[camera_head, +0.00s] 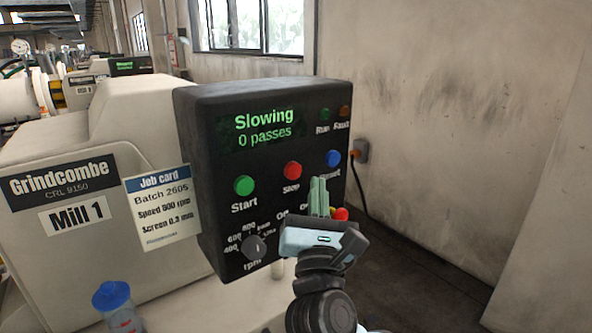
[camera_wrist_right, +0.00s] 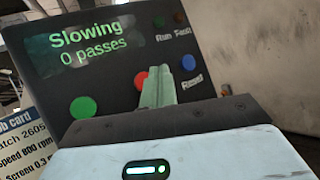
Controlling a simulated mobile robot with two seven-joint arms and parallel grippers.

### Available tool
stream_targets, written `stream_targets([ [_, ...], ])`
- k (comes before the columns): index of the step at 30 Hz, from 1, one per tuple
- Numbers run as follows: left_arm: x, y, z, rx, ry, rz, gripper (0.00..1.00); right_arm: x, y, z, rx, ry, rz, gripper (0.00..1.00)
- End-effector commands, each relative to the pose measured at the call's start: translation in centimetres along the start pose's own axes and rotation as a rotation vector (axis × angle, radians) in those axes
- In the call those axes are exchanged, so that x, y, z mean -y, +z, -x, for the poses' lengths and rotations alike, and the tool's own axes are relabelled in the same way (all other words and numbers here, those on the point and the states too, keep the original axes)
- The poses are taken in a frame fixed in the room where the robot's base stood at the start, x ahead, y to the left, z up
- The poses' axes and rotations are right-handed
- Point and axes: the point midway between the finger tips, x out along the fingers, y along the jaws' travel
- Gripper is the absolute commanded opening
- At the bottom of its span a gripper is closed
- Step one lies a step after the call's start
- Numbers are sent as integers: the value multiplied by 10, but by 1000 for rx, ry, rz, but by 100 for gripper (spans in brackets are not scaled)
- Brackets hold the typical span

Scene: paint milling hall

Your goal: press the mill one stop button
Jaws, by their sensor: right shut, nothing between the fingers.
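The Mill 1 control panel (camera_head: 215,190) is a black box, and its display (camera_head: 263,128) reads "Slowing, 0 passes". The red Stop button (camera_head: 292,170) sits between the green Start button (camera_head: 244,185) and the blue Reset button (camera_head: 333,158). In the right wrist view the red button (camera_wrist_right: 141,80) is partly hidden behind my fingers. My right gripper (camera_head: 319,192) is shut and empty, in front of the panel, below and right of the Stop button in the head view. I cannot tell whether its fingertips touch the panel. My left gripper is not in view.
A grey rpm knob (camera_head: 255,247) is low on the panel, and a red and yellow control (camera_head: 341,214) is partly hidden behind my gripper. A job card (camera_head: 162,207) is left of the panel. A blue-lidded container (camera_head: 113,300) stands at lower left.

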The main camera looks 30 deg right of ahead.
Motion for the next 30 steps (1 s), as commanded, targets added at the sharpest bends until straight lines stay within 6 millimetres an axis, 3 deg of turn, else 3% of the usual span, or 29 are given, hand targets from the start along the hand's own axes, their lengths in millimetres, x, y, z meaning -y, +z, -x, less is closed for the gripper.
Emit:
stream_targets([
  [9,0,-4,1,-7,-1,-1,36,9,9,12,0,0,0,0],
  [30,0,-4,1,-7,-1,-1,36,9,9,12,0,0,0,0],
])
